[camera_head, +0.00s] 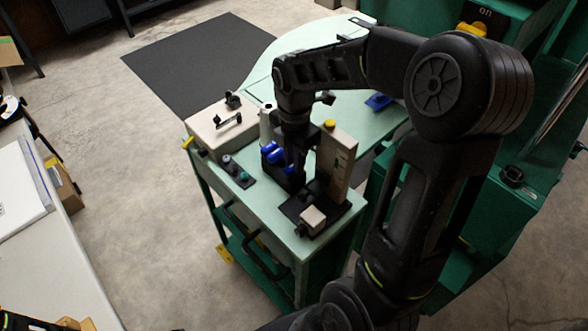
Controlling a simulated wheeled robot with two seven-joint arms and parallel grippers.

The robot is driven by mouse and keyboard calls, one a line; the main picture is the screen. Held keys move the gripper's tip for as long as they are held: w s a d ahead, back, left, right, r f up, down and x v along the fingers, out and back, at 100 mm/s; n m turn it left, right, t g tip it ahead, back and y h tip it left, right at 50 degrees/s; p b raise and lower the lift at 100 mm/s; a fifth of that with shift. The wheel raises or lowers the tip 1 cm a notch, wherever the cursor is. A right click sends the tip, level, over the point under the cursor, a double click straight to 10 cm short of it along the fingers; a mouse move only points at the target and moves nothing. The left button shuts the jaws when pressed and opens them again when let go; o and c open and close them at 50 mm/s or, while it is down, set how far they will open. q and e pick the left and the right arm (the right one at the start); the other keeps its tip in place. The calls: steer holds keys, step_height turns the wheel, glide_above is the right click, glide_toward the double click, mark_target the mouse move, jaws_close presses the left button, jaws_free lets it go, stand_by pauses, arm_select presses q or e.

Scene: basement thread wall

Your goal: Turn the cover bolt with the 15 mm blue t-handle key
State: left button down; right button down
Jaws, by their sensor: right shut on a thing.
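My right gripper (296,163) points down over the green cart top, at a black holder (283,180) with blue handles (272,153) in it. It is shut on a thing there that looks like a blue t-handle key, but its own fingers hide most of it. I cannot read any size marking or tell which blue handle is the 15 mm one. I cannot make out the cover bolt for certain. A beige box (212,130) with black fittings on top stands at the cart's left end. My left gripper is not in view.
A beige upright post (338,160) on a black base stands close right of my gripper. A small dark tray (238,172) lies in front of the box. Another blue object (378,101) lies farther back. A green machine (540,120) stands at right.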

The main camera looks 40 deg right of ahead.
stand_by(0.3)
steer(key=shift+r+p, duration=2.6)
steer(key=shift+r, duration=0.55)
